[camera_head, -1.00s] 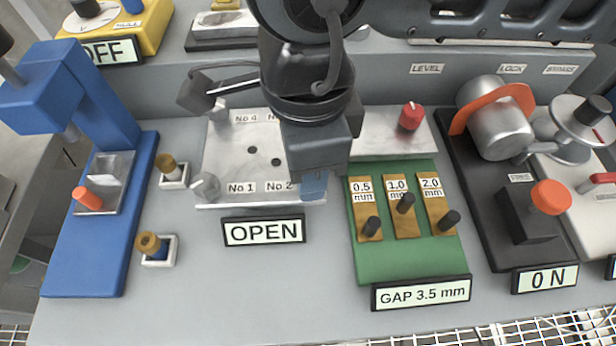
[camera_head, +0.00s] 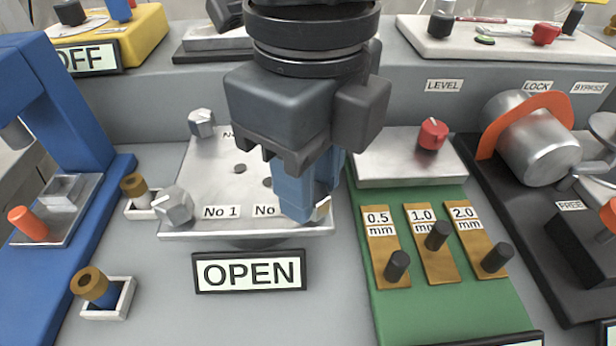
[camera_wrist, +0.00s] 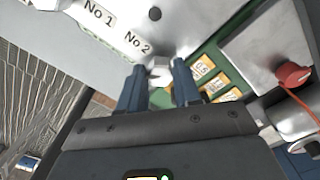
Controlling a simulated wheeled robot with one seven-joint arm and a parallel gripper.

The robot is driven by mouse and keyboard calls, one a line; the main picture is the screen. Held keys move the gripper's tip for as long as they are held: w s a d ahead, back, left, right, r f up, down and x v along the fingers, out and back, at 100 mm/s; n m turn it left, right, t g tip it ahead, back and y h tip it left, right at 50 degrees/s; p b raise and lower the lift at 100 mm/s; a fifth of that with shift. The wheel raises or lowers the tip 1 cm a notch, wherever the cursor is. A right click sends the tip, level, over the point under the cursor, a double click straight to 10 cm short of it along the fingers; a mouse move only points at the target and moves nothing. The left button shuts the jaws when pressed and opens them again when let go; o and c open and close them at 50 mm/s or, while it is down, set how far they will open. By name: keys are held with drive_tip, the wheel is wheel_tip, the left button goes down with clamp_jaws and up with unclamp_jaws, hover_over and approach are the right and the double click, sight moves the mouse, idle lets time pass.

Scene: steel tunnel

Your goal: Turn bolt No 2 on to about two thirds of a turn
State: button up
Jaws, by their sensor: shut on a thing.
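Bolt No 2 shows in the wrist view (camera_wrist: 160,74) as a light metal head at the plate corner by the "No 2" label. My gripper (camera_wrist: 160,90) has its two blue fingers on either side of it, shut on the bolt head. In the head view my gripper (camera_head: 306,208) points down at the plate's front right corner, and its fingers hide most of bolt No 2 (camera_head: 323,208). The metal plate (camera_head: 205,185) carries bolt No 1 (camera_head: 174,206) at its front left and another hex bolt (camera_head: 201,122) at its back left.
An OPEN sign (camera_head: 248,272) stands in front of the plate. A green gap panel (camera_head: 440,300) with several dark knobs lies close to the right. A red knob (camera_head: 432,134) stands behind it. Two small brass-capped pieces (camera_head: 96,287) (camera_head: 134,188) sit at the left.

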drive_tip(key=shift+m+b, duration=0.3)
drive_tip(key=shift+m, duration=0.2)
drive_tip(key=o, duration=1.1)
drive_tip(key=shift+c, duration=0.2)
drive_tip(key=shift+r, duration=0.1)
wheel_tip(320, 180, up, 7)
drive_tip(key=shift+f+p, duration=0.15)
drive_tip(key=shift+p, duration=0.4)
drive_tip(key=shift+r, duration=0.45)
